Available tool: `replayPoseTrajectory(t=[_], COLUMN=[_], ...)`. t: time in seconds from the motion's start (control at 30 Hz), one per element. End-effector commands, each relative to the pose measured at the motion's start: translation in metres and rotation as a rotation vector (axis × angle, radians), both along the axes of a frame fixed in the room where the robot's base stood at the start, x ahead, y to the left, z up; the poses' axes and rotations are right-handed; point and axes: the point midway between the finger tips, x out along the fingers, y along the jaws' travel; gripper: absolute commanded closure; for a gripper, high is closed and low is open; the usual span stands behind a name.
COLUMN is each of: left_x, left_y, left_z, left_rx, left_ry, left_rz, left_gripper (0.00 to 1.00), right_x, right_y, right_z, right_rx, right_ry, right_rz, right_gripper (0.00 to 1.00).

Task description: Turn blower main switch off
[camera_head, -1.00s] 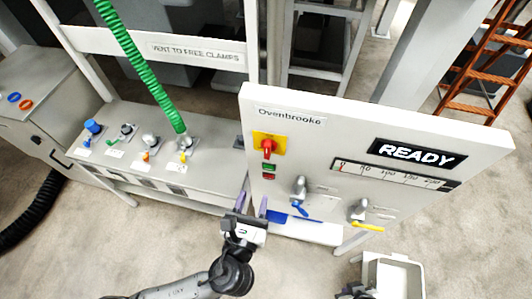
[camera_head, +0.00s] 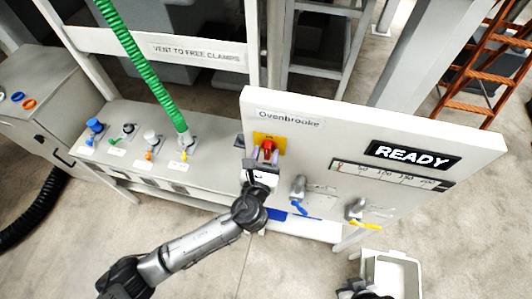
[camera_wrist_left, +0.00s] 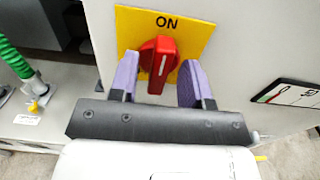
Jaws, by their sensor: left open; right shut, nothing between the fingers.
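The blower main switch is a red rotary knob (camera_wrist_left: 158,62) on a yellow plate (camera_wrist_left: 190,30) marked ON. Its white line points nearly straight up toward the ON word. In the head view the red knob (camera_head: 268,146) is at the upper left of the white Ovenbrooke panel (camera_head: 330,125). My left gripper (camera_head: 266,155) is open at the knob, with its purple fingers (camera_wrist_left: 157,85) one on each side of it. A gap shows between the knob and each finger. My right gripper (camera_head: 352,291) is only partly in view at the bottom edge, by a pale bin.
Valves with a blue handle (camera_head: 300,207) and a yellow handle (camera_head: 366,225) sit lower on the panel. A READY display (camera_head: 411,154) and a scale are at its right. A green hose (camera_head: 140,70) and a bench with several valves (camera_head: 130,150) stand to the left.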

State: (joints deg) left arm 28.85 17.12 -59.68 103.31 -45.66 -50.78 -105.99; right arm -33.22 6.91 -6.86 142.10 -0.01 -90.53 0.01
Motion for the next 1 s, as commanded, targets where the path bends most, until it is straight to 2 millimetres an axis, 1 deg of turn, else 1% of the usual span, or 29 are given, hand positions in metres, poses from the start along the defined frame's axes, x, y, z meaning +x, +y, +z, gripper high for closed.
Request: replayPoseTrajectory(t=[0.3, 0.37, 0.77, 1.0], left_x=[0.0017, 0.0016, 0.0013, 0.0013], left_y=[-0.0003, -0.0004, -0.0002, -0.0002], left_z=[0.0000, 0.0000, -0.0001, -0.0003], left_rx=[0.000, 0.000, 0.001, -0.011], left_ry=[0.000, 0.000, 0.000, 0.003], left_rz=[0.000, 0.000, 0.000, 0.000], left_gripper=[0.56, 0.61, 0.99, 1.00], right_x=[0.0000, 0.0000, 0.0000, -0.0002], right_y=[0.0017, 0.0017, 0.0005, -0.0014], right_z=[0.0003, 0.0003, 0.0001, 0.0000], right_rx=[0.005, 0.005, 0.001, -0.005], right_ry=[0.000, 0.000, 0.000, 0.000], right_rz=[-0.004, -0.004, 0.000, 0.004], right_gripper=[1.00, 1.00, 1.00, 1.00])
